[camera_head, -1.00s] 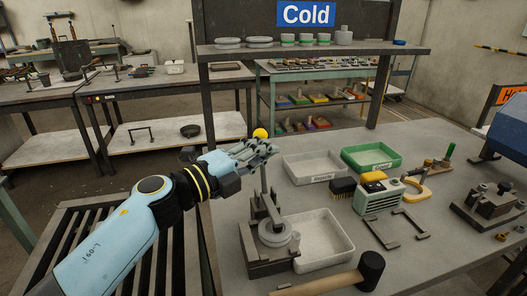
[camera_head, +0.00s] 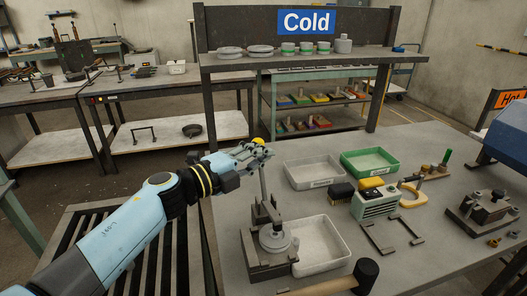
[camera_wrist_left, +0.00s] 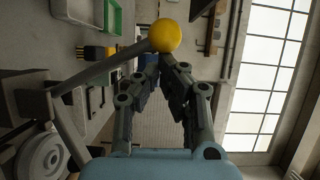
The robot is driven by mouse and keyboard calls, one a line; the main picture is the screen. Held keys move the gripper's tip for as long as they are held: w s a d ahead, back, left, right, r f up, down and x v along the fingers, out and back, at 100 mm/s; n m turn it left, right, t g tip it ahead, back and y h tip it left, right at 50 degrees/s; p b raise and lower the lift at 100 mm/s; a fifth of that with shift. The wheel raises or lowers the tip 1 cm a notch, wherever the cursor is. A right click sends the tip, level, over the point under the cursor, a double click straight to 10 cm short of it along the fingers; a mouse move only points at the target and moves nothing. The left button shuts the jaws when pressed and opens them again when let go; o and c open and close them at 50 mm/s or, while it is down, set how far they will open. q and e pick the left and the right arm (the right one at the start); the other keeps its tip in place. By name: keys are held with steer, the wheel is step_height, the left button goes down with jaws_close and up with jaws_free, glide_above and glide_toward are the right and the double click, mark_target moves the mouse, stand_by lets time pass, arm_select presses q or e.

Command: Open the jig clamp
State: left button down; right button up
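The jig clamp (camera_head: 262,262) is a dark metal fixture at the front left of the bench, with a round grey part in it. Its lever (camera_head: 263,185) stands nearly upright and ends in a yellow ball knob (camera_head: 257,141). My left gripper (camera_head: 264,151) is at the top of the lever and partly hides the ball. In the left wrist view the ball (camera_wrist_left: 166,36) is just past the fingertips (camera_wrist_left: 160,65), and a gap shows between the fingers. Whether they touch the ball or lever is unclear. My right gripper is not in view.
A white tray (camera_head: 344,246) stands right beside the clamp, and a mallet (camera_head: 366,272) lies in front. A pale tray (camera_head: 293,176), a green tray (camera_head: 370,151), a brush (camera_head: 341,193) and a greenish box (camera_head: 377,207) are farther back. A shelf (camera_head: 290,61) stands behind.

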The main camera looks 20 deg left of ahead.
arm_select(q)
steer(key=w+a, duration=0.1)
steer(key=w+a+n, duration=0.1)
steer(key=w, duration=0.1)
steer(key=shift+a+f, duration=0.15)
steer(key=shift+f, duration=0.25)
steer(key=w+a+f+n+g+b, duration=0.1)
steer(key=w+a+f+n+g, duration=0.1)
steer(key=f, duration=0.6)
steer(key=shift+w+a+n+y, duration=0.3)
steer(key=shift+w+a+n, duration=0.25)
steer(key=shift+w+n, duration=0.6)
steer(key=shift+w+m, duration=0.2)
steer(key=shift+m, duration=0.05)
